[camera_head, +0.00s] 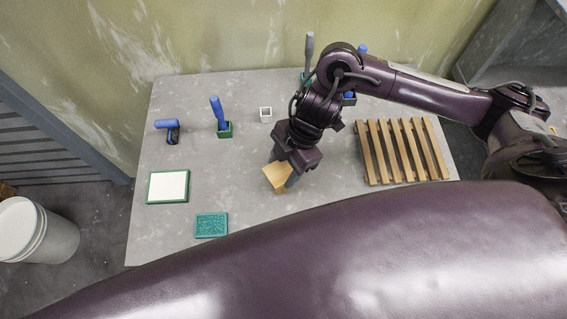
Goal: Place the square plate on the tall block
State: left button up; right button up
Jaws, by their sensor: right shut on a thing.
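My right gripper (283,174) reaches down over the middle of the table and is shut on a tan wooden piece (276,178). A dark finger shows against the piece's right side; the other finger is mostly hidden. The piece looks tilted, and I cannot tell whether it is the square plate or the tall block, or whether it touches the table. No other clear plate or tall block shows; the arm hides part of the table behind it. My left gripper is not in view.
On the grey table (150,238) are a green-framed white panel (168,187), a teal pad (211,225), a small white square frame (265,114), a blue-handled tool (218,112), another blue tool (170,128) and a slatted wooden rack (392,150). A white pail (45,235) stands on the floor.

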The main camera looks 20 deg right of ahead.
jog(key=shift+f, duration=0.1)
jog(key=o, duration=0.9)
jog(key=shift+o, duration=0.2)
jog(key=v, duration=1.2)
jog(key=shift+p, duration=0.3)
